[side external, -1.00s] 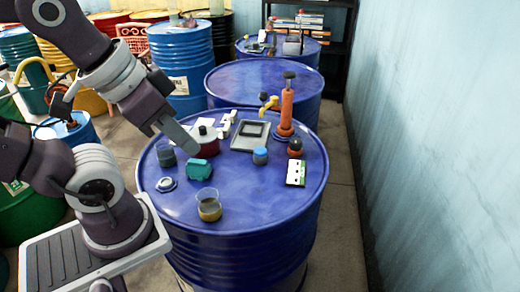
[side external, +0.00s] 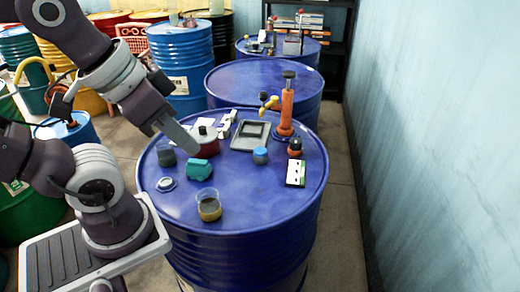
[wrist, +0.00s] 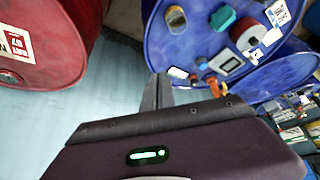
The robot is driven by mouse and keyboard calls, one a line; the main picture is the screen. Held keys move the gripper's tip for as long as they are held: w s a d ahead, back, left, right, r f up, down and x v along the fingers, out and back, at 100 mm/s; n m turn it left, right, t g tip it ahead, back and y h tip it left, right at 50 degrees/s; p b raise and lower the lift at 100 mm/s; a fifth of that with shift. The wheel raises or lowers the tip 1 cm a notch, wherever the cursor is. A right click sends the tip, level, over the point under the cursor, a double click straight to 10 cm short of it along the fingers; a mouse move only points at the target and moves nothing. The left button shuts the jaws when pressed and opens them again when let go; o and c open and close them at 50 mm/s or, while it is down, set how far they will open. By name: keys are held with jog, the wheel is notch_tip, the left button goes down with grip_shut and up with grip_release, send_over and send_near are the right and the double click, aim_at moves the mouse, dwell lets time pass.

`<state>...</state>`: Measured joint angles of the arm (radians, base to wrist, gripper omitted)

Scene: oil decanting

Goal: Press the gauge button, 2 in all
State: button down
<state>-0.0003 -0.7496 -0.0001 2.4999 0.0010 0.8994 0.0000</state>
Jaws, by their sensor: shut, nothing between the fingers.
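My gripper (side external: 190,147) is shut and empty. In the side view its tip overlaps the left side of a dark red pot with a black knob (side external: 208,141), above and behind a teal block (side external: 199,169); I cannot tell if it touches either. In the wrist view the shut fingers (wrist: 158,90) point at the blue drum's edge. No part is clearly recognisable as the gauge button. A white panel with green marks (side external: 296,173) and a black-topped orange knob (side external: 295,147) stand at the drum's right side.
On the blue drum (side external: 255,222) stand a glass with brown oil (side external: 209,205), a grey tray (side external: 250,136), a blue-lidded jar (side external: 260,155), a tall orange pump (side external: 286,107) and a small white-rimmed disc (side external: 166,184). The drum's front right top is clear. A wall rises at right.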

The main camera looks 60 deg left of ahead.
jog(key=w+a+t+y, duration=0.1)
jog(key=w+a+y, duration=0.3)
jog(key=w+a, duration=0.45)
jog(key=m+t+h, duration=0.2)
jog(key=m+h, duration=0.4)
jog(key=m, duration=0.5)
send_over(257, 151)
notch_tip(257, 151, down, 11)
jog(key=shift+r, duration=0.2)
jog(key=shift+y, duration=0.3)
jog(key=shift+f, duration=4.4)
